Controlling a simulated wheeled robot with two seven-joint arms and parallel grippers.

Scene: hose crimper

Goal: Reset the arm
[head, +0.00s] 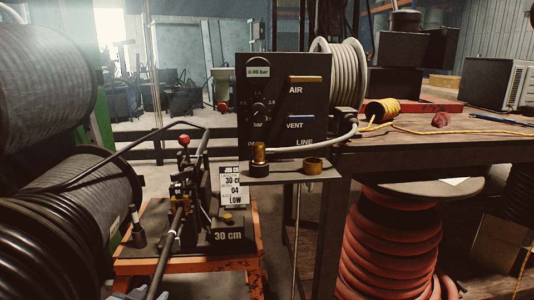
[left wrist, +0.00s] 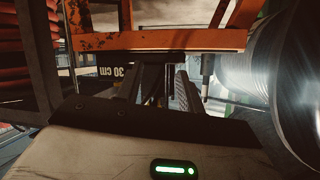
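The hose crimper (head: 183,190) stands on an orange cart (head: 190,265) at lower left of the head view. It has a red ball knob (head: 184,141), and a dark hose or rod passes through it. A dark block marked 30 cm (head: 228,237) sits beside it. In the left wrist view the orange cart frame (left wrist: 160,40) fills the top, with the 30 cm marking (left wrist: 103,76) below it. My left gripper (left wrist: 160,85) shows two dark fingers apart, with nothing clearly between them. A small grey piece at the head view's bottom edge may be mine. My right gripper is not in view.
Large hose reels (head: 60,210) crowd the left. A red hose coil (head: 390,245) stands under the bench. A job card (head: 232,187) stands behind the crimper.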

